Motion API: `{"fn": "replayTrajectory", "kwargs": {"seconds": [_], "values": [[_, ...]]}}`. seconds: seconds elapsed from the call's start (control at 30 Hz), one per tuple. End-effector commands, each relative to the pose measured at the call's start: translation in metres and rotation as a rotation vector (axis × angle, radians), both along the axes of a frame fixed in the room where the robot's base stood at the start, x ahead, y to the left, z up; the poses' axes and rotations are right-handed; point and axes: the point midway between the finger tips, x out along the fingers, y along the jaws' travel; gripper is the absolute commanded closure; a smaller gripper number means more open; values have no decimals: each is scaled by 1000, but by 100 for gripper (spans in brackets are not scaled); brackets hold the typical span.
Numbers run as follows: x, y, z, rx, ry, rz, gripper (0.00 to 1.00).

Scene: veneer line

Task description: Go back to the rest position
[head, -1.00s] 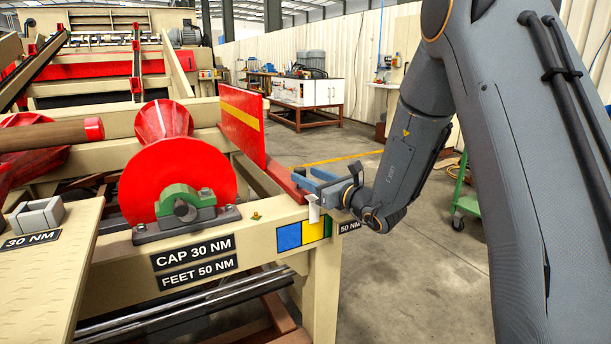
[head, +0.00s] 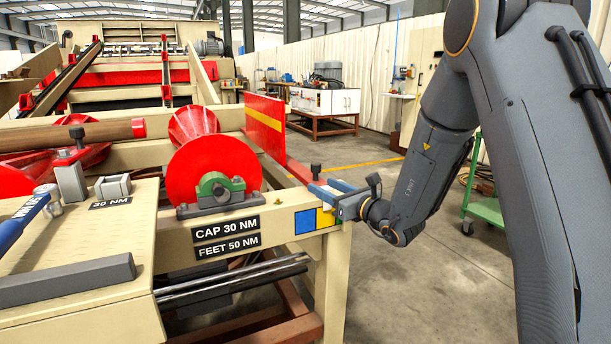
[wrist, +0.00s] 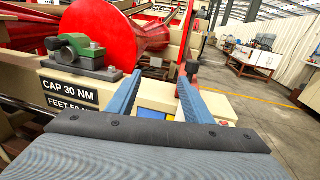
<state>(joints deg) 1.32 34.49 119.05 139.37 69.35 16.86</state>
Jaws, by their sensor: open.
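My gripper (head: 322,188) is at the right end of the cream machine frame, near the corner with the blue, white and yellow squares (head: 306,221). In the wrist view its two blue fingers (wrist: 160,78) stand apart, with nothing seen held between them. A dark knob (head: 316,170) shows just behind the fingers; in the wrist view it stands beside the right finger (wrist: 192,67). I cannot tell whether a finger touches it. My arm reaches down from the upper right and bends at the elbow.
A red roller (head: 212,170) with a green bearing cap (head: 219,186) sits left of the gripper. A cream bench (head: 110,225) at left holds a blue-handled tool (head: 22,222), grey blocks and a grey bar (head: 68,282). A green cart (head: 485,210) stands behind my arm. Floor between is open.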

Motion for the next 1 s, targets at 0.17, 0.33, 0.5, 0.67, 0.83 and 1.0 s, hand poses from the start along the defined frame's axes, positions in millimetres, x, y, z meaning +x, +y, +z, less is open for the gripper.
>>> {"fn": "replayTrajectory", "kwargs": {"seconds": [0.17, 0.33, 0.5, 0.67, 0.83, 1.0], "values": [[-10, 6, 1, -33, 3, 38, 54], [-27, 16, 0, -95, 8, 105, 54], [-55, 34, -2, -183, 14, 206, 54], [-93, 51, -6, -299, 15, 337, 54], [-154, 65, -15, -489, 0, 537, 54], [-237, 58, -31, -761, -45, 805, 54]]}}
